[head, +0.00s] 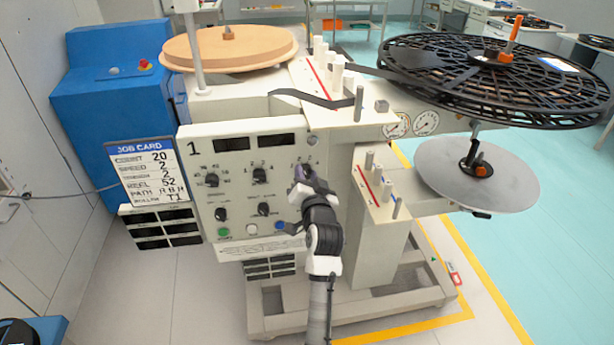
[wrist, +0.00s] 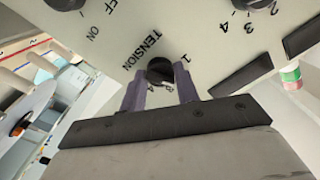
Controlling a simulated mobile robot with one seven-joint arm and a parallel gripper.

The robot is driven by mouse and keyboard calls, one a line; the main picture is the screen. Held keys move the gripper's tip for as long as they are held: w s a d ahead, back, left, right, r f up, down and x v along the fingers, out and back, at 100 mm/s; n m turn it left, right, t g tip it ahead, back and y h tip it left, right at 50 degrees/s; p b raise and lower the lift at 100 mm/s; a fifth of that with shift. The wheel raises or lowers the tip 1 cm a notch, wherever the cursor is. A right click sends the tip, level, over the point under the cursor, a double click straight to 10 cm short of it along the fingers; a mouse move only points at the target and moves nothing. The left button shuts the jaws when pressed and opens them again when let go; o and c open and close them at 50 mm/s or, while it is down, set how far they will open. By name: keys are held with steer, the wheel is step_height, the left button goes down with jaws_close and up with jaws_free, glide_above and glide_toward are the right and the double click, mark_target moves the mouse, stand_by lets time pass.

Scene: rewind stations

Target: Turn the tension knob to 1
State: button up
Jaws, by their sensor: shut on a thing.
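The black tension knob (wrist: 160,67) shows in the wrist view on the pale control panel, beside the printed word TENSION. The picture is turned over there. The numbers 1, 3 and 4 show around the knob; a finger or the knob may hide the 2. The knob's setting is not clear. My gripper (wrist: 157,80) has its two purple fingers on either side of the knob, shut on it. In the head view my gripper (head: 303,176) reaches the upper right of the control panel (head: 238,160) and covers the knob.
Other knobs sit nearby, such as the upper middle knob (head: 260,176) and lower middle knob (head: 264,209). Coloured buttons line the panel's bottom. A job card (head: 147,172) hangs left. A roller plate (head: 382,190) juts out right of my arm.

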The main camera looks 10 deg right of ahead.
steer(key=shift+n+b, duration=0.3)
steer(key=shift+b, duration=0.1)
steer(key=n+b, duration=0.3)
steer(key=shift+f+b, duration=0.2)
steer(key=shift+b, duration=0.1)
steer(key=shift+r+n+b, duration=0.2)
steer(key=shift+n+b, duration=1.7)
steer(key=shift+n, duration=0.8)
steer(key=o, duration=1)
steer(key=shift+c, duration=0.2)
steer(key=s+b, duration=0.3)
steer(key=s, duration=1)
steer(key=shift+s, duration=0.4)
